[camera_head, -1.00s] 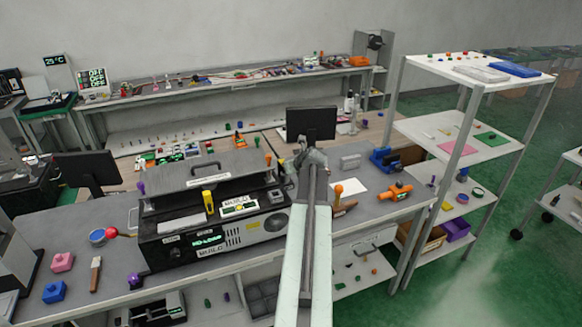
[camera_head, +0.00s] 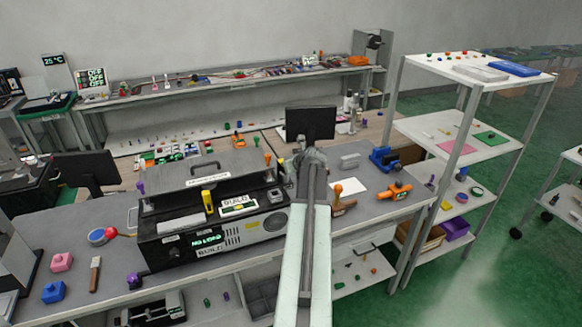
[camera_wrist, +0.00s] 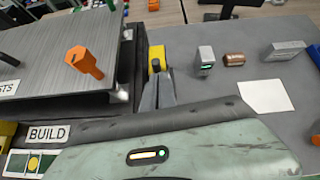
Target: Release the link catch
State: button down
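A black and grey bench machine (camera_head: 215,235) with BUILD labels and a lit display stands on the bench in the head view. A yellow lever (camera_head: 207,201) rises at its front, and an orange handle (camera_head: 268,159) stands at the lid's right end. In the wrist view an orange handle (camera_wrist: 84,62) stands on the grey lid (camera_wrist: 50,40). Beside the lid, a yellow piece (camera_wrist: 157,58) with a dark tip lies just beyond my gripper (camera_wrist: 158,82). The fingers look narrow, and contact is unclear. Which part is the link catch is unclear.
A dark monitor (camera_head: 310,123) stands behind the arm. A white sheet (camera_wrist: 266,96), a metal block (camera_wrist: 205,57) and a copper cylinder (camera_wrist: 234,59) lie right of the machine. An orange fixture (camera_head: 393,191) stands farther right. The bench's left end holds loose blocks.

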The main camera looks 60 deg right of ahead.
jog(key=shift+w+r, duration=0.15)
jog(key=shift+r, duration=0.05)
jog(key=shift+w+r+p, duration=0.1)
jog(key=shift+r+p, duration=0.45)
jog(key=shift+p, duration=0.25)
jog(key=shift+f, duration=0.1)
jog(key=s+a+r+p, duration=0.3)
jog(key=s+a, duration=0.3)
jog(key=s, duration=0.3)
jog(key=shift+s+r+p, duration=0.25)
jog(key=shift+r+p, duration=0.05)
jog(key=shift+r, duration=0.1)
jog(key=shift+d, duration=0.1)
